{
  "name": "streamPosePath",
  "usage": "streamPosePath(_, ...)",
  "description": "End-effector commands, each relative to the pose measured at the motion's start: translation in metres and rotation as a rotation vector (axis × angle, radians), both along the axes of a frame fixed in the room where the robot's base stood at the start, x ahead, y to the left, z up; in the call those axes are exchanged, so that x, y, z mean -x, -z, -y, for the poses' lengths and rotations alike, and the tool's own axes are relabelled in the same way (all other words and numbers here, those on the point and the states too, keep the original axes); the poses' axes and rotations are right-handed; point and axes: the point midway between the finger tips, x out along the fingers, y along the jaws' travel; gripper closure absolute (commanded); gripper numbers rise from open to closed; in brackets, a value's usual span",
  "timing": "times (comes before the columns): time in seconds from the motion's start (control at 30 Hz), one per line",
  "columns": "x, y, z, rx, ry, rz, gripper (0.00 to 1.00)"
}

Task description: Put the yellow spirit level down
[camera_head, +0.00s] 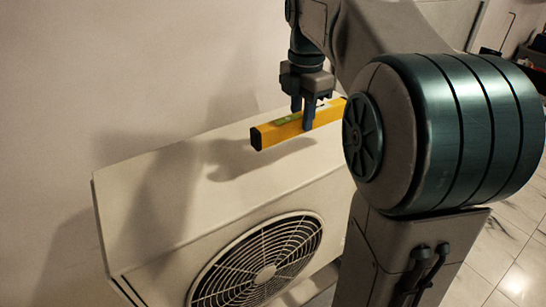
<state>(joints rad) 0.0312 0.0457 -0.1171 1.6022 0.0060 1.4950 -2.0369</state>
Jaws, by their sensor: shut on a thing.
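The yellow spirit level (280,131) is a long bar with a black end cap and a green vial on its top. My gripper (308,112) points down and is shut on the level, with a finger on its near side. The level lies roughly level over the top of a white fan unit (150,208). Its shadow falls on the unit's top, a little away from the bar, so it seems to be held just above it. The level's right end is hidden behind my arm.
The unit's top is bare to the left of the level. A round fan grille (262,262) is on its front face. A plain wall (110,70) stands behind. Tiled floor (500,262) shows at the right, with dark items at the far upper right.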

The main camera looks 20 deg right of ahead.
Motion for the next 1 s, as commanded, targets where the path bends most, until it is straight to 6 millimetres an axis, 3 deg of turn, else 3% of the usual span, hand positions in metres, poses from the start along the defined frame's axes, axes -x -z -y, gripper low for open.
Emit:
streamPosePath(0.2,0.027,0.028,-0.04,0.0,-0.003,-0.001,1.0)
streamPosePath(0.4,0.041,0.044,-0.061,0.0,0.002,0.0,1.0)
streamPosePath(0.53,0.043,0.052,-0.065,0.001,0.004,-0.002,1.0)
streamPosePath(0.8,0.043,0.086,-0.064,0.0,0.004,-0.001,1.0)
streamPosePath(1.0,0.043,0.087,-0.064,0.0,0.004,0.001,1.0)
